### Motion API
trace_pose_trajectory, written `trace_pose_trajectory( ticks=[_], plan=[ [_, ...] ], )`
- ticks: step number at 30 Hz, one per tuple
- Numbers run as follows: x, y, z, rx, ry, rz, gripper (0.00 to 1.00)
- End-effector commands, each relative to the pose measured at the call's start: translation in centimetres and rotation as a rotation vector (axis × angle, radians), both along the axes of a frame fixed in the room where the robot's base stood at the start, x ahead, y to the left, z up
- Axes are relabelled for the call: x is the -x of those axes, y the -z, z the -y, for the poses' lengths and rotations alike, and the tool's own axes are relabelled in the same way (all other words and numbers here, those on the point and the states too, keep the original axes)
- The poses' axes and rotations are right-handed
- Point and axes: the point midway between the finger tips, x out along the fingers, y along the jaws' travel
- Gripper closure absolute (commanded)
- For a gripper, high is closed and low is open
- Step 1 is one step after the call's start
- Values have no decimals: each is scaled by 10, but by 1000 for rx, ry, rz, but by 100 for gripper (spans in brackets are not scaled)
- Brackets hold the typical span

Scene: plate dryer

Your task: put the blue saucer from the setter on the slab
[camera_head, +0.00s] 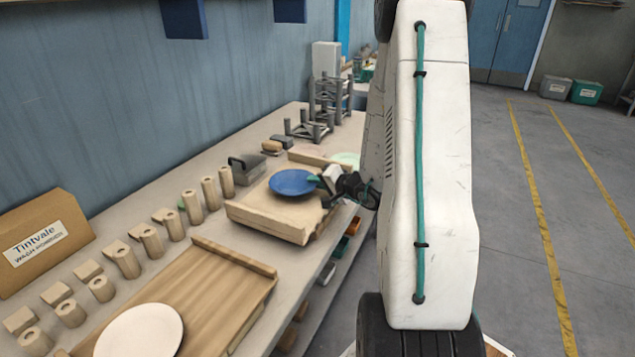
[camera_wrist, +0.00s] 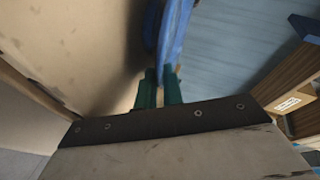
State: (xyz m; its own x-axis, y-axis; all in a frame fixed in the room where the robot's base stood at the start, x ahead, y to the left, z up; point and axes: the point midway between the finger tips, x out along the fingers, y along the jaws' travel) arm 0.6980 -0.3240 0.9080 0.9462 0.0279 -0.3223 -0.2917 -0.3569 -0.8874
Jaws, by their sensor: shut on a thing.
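The blue saucer (camera_head: 293,182) is over the thick beige slab (camera_head: 268,225) in the head view, lying roughly flat. My gripper (camera_head: 316,181) is shut on its right rim. In the wrist view the saucer (camera_wrist: 173,35) shows nearly edge-on between the green fingertips (camera_wrist: 160,88). The slab's pale face (camera_wrist: 75,40) fills the left there, with a dark shadow beside the saucer. I cannot tell whether the saucer touches the slab. I cannot tell for sure which thing is the setter.
A white plate (camera_head: 140,332) lies on a ridged wooden board (camera_head: 225,285) at the front. Several beige cylinders and blocks line the wall side, by a Tintvale box (camera_head: 42,245). A pale green plate (camera_head: 346,158) lies behind the slab, partly hidden by my arm. Grey racks (camera_head: 310,128) stand farther back.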

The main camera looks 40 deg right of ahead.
Motion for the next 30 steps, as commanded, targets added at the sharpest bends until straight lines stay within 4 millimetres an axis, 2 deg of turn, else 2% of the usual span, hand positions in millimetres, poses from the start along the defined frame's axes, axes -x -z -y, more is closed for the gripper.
trace_pose_trajectory(
  ticks=[8,9,10,20,25,30],
  plan=[
    [1,1,2,0,3,1,100],
    [1,2,2,0,3,1,86],
    [1,1,2,0,3,1,81],
    [1,-1,2,2,2,1,81],
    [23,-9,4,2,7,2,81],
    [59,-21,5,2,9,1,81]
  ],
)
